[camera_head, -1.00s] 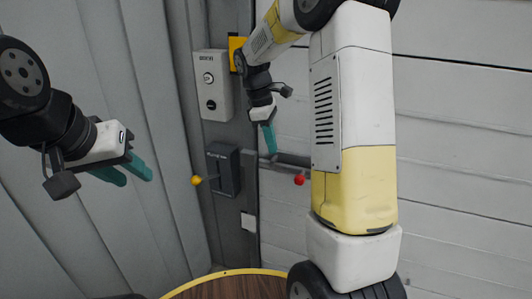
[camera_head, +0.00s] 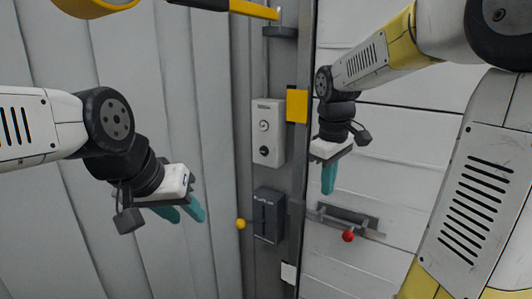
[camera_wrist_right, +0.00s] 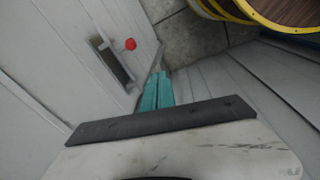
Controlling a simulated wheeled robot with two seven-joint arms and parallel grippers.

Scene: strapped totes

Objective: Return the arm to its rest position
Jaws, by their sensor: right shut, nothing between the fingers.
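My left gripper (camera_head: 182,212) hangs at the left of the head view, in front of the grey corrugated wall. Its two teal fingers are apart, with nothing between them. My right gripper (camera_head: 328,180) points down in front of the white wall panel, right of the door post. Its teal fingers are shut together and empty. They also show in the right wrist view (camera_wrist_right: 158,90), close together, with the handle and red knob to their left in the picture.
A grey control box (camera_head: 268,132) and a dark box (camera_head: 269,216) are on the post. A yellow knob (camera_head: 241,224), a red knob (camera_head: 348,236) and a recessed handle (camera_head: 340,217) are near. A yellow-rimmed wooden round (camera_wrist_right: 285,12) shows in the wrist view.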

